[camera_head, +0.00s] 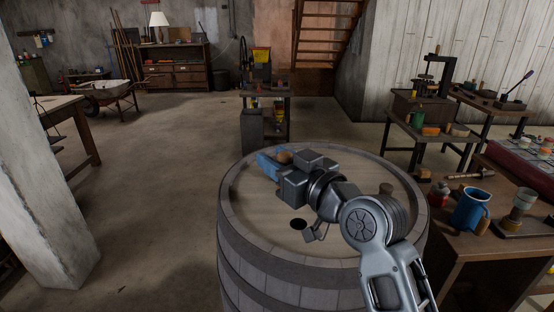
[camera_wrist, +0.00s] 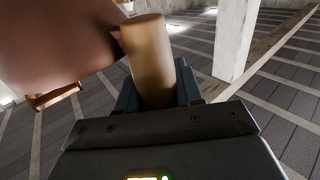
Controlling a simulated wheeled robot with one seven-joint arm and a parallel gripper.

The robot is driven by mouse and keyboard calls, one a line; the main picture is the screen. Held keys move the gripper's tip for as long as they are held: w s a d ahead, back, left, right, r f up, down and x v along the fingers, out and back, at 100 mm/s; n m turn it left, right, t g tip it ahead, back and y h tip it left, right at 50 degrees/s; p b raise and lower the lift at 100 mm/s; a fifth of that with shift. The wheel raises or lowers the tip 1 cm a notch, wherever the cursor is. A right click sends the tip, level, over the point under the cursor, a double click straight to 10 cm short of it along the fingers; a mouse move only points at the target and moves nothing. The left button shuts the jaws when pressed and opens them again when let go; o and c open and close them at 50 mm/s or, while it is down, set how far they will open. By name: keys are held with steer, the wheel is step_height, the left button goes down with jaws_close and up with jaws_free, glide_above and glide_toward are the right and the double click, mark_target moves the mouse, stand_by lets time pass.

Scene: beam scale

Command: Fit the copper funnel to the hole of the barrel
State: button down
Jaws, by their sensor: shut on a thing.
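The barrel (camera_head: 236,235) stands upright in front of me, with a round dark hole (camera_head: 298,224) in its pale top. My gripper (camera_head: 270,166) is above the far left part of the top, up and left of the hole. In the wrist view its blue fingers (camera_wrist: 158,88) are shut on a tan cylindrical grip. The grip seems to belong to the copper funnel (camera_wrist: 60,45), whose large curved reddish-brown side fills the upper left. In the head view only a small brown rounded part (camera_head: 285,157) shows by the fingers. The funnel's spout is hidden.
A small brown stopper-like piece (camera_head: 385,188) stands at the right of the barrel top. A bench with a blue mug (camera_head: 471,209) is close on the right. A small stand (camera_head: 265,125) is behind the barrel. The floor to the left is open up to a pillar (camera_head: 45,160).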

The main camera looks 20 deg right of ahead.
steer(key=shift+f+b, duration=1.7)
steer(key=shift+f, duration=0.55)
steer(key=shift+f, duration=0.15)
steer(key=shift+f+b, duration=0.35)
steer(key=shift+b, duration=0.1)
steer(key=shift+f+b, duration=1.55)
steer(key=shift+f, duration=0.3)
steer(key=c, duration=0.7)
jaws_free()
steer(key=shift+o, duration=0.2)
steer(key=shift+s+d, duration=0.1)
steer(key=shift+s, duration=0.05)
steer(key=b+v, duration=0.1)
steer(key=v, duration=0.6)
steer(key=shift+s, duration=0.25)
